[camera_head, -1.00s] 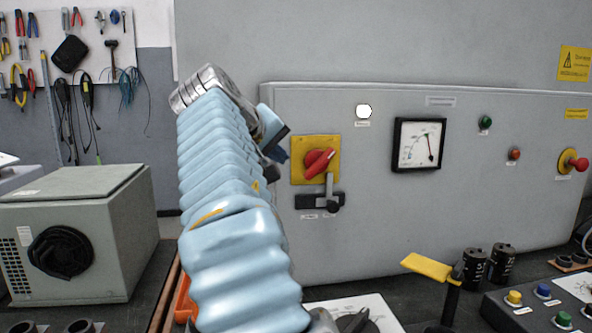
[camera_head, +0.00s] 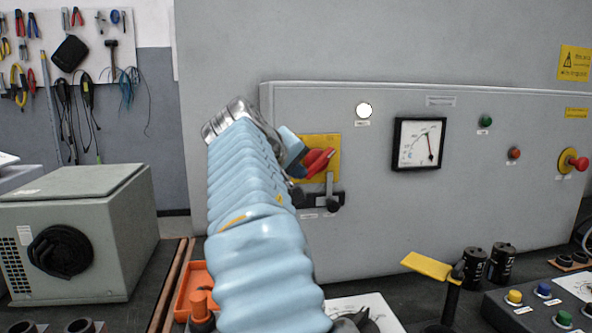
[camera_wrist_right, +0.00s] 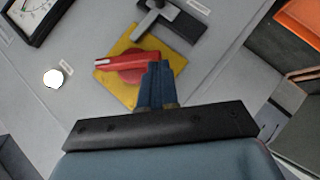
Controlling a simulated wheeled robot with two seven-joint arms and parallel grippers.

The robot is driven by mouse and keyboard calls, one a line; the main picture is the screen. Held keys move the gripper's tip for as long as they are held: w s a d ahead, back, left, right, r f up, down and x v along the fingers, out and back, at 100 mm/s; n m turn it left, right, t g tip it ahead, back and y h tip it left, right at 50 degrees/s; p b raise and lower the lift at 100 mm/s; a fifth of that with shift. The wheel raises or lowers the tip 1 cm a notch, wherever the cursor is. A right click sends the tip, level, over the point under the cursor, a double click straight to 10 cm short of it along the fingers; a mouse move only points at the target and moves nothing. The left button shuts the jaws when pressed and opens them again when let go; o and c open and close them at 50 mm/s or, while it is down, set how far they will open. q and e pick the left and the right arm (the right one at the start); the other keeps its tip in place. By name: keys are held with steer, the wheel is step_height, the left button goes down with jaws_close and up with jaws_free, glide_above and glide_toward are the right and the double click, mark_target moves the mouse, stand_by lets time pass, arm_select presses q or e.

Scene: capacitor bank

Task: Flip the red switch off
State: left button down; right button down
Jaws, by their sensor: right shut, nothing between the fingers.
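The red switch (camera_head: 322,159) is a rotary handle on a yellow plate (camera_head: 330,142) on the grey panel. In the head view its handle slants up to the right, and its left part is hidden by my right gripper. My right gripper (camera_head: 302,163) comes in from the left, at the switch's left side. In the right wrist view the blue fingertips (camera_wrist_right: 158,68) are shut together, empty, and overlap the end of the red handle (camera_wrist_right: 125,64) opposite its white mark. I cannot tell whether they touch it. My left gripper is out of view.
A grey lever with a black base (camera_head: 332,203) sits just below the switch. A dial meter (camera_head: 419,144) and a red emergency button (camera_head: 577,163) are further right. An orange tray (camera_head: 186,287) is on the bench below.

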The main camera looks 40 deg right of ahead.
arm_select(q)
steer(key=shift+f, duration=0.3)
arm_select(e)
steer(key=shift+f+h, duration=0.2)
steer(key=shift+h, duration=0.3)
